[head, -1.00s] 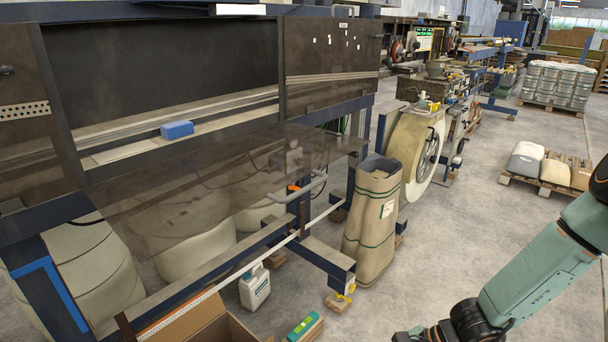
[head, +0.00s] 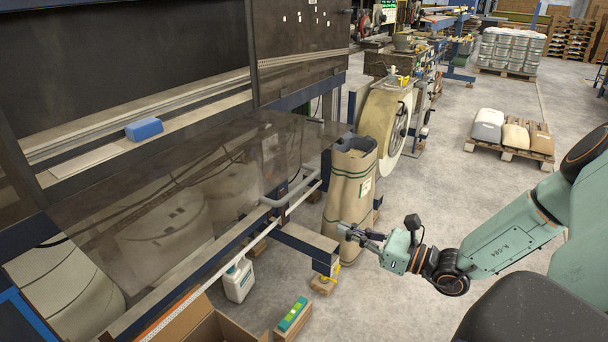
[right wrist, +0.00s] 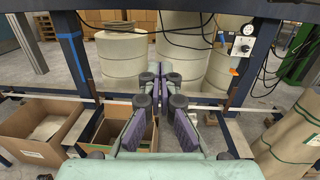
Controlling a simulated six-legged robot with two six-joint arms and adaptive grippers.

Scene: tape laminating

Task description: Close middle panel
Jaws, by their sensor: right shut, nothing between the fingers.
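The middle panel (head: 190,190) is a tinted see-through sheet. It is folded down and sticks out toward me from the front of the long machine, so the dark opening (head: 120,60) above it stands uncovered. A grey bar handle (head: 291,192) is on its outer edge toward the right. My right gripper (head: 345,232) is shut and empty, to the right of and apart from the handle, near the paper sack. In the right wrist view its fingers (right wrist: 158,72) meet, pointing at the machine's underside. My left gripper is not in view.
A blue block (head: 144,129) lies on the ledge inside the opening. A tall paper sack (head: 350,190) stands beyond my right gripper. Open cardboard boxes (right wrist: 40,125) and a white jug (head: 238,280) are on the floor below. Floor to the right is clear up to a pallet (head: 510,150).

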